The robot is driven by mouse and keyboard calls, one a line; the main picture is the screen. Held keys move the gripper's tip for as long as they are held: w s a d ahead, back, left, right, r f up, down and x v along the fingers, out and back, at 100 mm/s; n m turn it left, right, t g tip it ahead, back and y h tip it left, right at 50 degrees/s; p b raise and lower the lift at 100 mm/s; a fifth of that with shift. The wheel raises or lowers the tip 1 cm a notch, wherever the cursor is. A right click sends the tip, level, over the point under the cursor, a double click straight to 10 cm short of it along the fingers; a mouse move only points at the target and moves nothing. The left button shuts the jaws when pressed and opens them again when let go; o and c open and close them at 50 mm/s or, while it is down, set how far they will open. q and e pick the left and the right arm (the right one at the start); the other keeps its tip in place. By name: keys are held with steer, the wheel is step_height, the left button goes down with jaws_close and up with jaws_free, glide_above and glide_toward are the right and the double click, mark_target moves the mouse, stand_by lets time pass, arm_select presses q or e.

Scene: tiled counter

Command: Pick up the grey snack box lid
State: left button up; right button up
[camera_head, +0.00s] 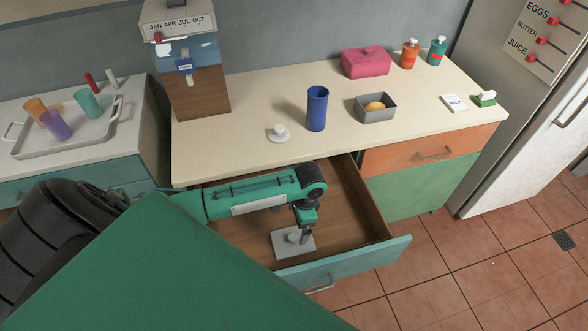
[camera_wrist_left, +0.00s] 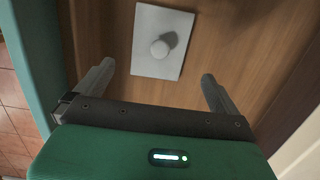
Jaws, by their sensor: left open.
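The grey snack box lid (camera_head: 283,243) is a flat rectangular plate with a round knob, lying on the wooden floor of the open drawer. It also shows in the left wrist view (camera_wrist_left: 144,59), flat, with its knob (camera_wrist_left: 160,49) between and beyond the fingers. My left gripper (camera_head: 303,238) reaches down into the drawer, just above the lid at its right side in the head view. In the left wrist view the left gripper (camera_wrist_left: 155,82) is open and empty, its fingers spread wider than the lid. The grey snack box (camera_head: 376,108) stands lidless on the counter with a yellow-orange item inside. My right gripper is not in view.
The open drawer (camera_head: 398,247) has walls around the gripper. On the counter (camera_head: 240,133) stand a blue cup (camera_head: 317,108), a small white lid (camera_head: 279,133), a pink box (camera_head: 366,62), two bottles and a dispenser (camera_head: 192,75). A tray (camera_head: 66,133) with cups is at left.

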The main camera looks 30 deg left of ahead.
mark_target(293, 236)
arm_select(q)
steer(key=f, duration=0.5)
steer(key=shift+s+a, duration=0.15)
steer(key=shift+a, duration=0.05)
steer(key=shift+s+a+f+p, duration=0.1)
steer(key=shift+s+f+p, duration=0.1)
steer(key=shift+f, duration=0.7)
steer(key=shift+s+a+f+p, duration=0.1)
steer(key=shift+f+p, duration=0.15)
steer(key=shift+f, duration=0.65)
steer(key=shift+s+a+f+p, duration=0.1)
steer(key=shift+s+f+p, duration=0.1)
steer(key=shift+f, duration=0.7)
steer(key=shift+w, duration=0.1)
steer(key=c, duration=0.6)
